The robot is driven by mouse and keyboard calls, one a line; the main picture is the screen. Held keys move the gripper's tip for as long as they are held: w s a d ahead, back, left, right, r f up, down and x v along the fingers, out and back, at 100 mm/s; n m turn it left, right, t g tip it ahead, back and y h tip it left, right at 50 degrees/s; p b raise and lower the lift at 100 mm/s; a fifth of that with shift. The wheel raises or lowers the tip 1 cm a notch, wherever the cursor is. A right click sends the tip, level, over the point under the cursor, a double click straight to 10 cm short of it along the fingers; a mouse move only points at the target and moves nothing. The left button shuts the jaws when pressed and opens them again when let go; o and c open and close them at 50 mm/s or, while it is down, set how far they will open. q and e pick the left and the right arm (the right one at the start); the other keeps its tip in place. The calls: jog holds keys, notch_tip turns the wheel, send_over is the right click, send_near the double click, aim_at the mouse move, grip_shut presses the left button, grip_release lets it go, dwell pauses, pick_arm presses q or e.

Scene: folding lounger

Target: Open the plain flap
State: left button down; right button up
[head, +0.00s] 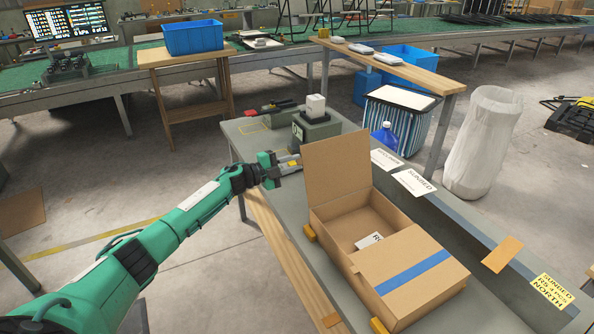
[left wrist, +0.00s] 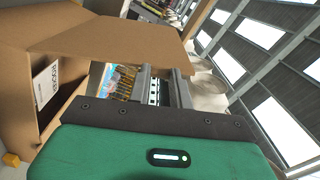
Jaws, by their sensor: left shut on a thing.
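The cardboard box (head: 327,238) sits on the grey bench. Its plain flap (head: 338,162) stands raised at the far end, roughly upright. The other flap (head: 412,268), with a blue stripe, lies closed over the near half. A white label shows inside the open half. My left gripper (head: 291,165) is at the left edge of the plain flap. My right gripper is not in view.
A grey block-like fixture (head: 316,128) stands behind the plain flap. Paper labels (head: 413,182) lie along the bench's right ledge. Yellow blocks (head: 310,232) sit against the box's left side. A striped bin (head: 398,115) and a white sack (head: 483,140) stand beyond the bench.

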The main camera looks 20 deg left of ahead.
pick_arm(q)
jog(key=shift+w+a+f+n, duration=0.3)
jog(key=shift+w+a+n, duration=0.2)
jog(key=shift+a+n, duration=0.15)
jog(key=c, duration=1.2)
grip_release()
jog(key=shift+c, duration=0.2)
jog(key=b+v, duration=0.4)
jog(key=v, duration=0.9)
jog(key=shift+s+a, duration=0.25)
jog(key=shift+s, duration=0.05)
